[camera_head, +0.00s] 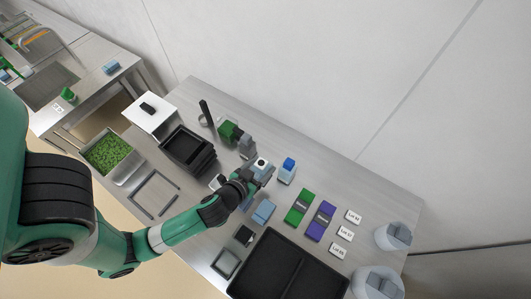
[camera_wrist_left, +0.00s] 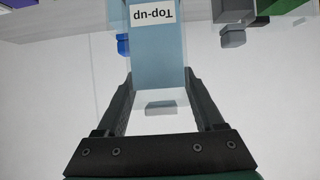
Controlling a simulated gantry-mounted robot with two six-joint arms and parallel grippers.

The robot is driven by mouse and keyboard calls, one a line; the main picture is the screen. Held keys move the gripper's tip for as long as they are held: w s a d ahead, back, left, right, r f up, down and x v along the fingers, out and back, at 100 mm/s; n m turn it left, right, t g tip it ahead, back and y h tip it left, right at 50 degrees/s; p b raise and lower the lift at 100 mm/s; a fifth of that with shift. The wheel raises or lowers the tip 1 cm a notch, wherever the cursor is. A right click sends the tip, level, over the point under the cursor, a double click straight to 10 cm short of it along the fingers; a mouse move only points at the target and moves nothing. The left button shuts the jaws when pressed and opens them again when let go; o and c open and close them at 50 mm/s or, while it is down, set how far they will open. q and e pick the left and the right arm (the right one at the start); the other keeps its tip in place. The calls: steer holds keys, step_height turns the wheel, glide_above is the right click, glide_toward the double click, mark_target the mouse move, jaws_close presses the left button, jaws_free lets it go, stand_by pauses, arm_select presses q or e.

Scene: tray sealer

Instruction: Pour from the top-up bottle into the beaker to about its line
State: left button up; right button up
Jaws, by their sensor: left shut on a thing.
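My left gripper (camera_head: 252,178) is shut on the top-up bottle (camera_head: 262,166), over the middle of the bench in the head view. In the left wrist view, the gripper (camera_wrist_left: 160,110) has a finger on each side of the bottle (camera_wrist_left: 158,65). Its "Top-up" label (camera_wrist_left: 156,15) reads upside down there. The bottle holds light blue liquid, with a clear part nearer the gripper. It looks roughly upright. I cannot make out the beaker or its line with certainty. A pale object (camera_head: 216,182) is partly hidden beside my wrist. My right gripper is not in view.
A blue-capped bottle (camera_head: 287,171) stands just right of the held bottle. A black tray machine (camera_head: 187,148) and a green-and-grey device (camera_head: 229,131) stand behind left. Green and purple packs (camera_head: 299,207) lie right. A large black tray (camera_head: 255,262) is in front.

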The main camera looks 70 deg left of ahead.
mark_target(260, 174)
arm_select(q)
steer(key=shift+s+d+r, duration=0.25)
steer(key=shift+d, duration=0.25)
steer(key=shift+s+d+r, duration=0.2)
steer(key=shift+s+d, duration=0.05)
steer(key=shift+d, duration=0.2)
steer(key=d+r+p, duration=0.1)
steer(key=p, duration=0.2)
steer(key=shift+s+d+r, duration=0.1)
steer(key=shift+s+r, duration=0.05)
steer(key=shift+s, duration=0.25)
steer(key=shift+d, duration=0.15)
steer(key=shift+s, duration=0.15)
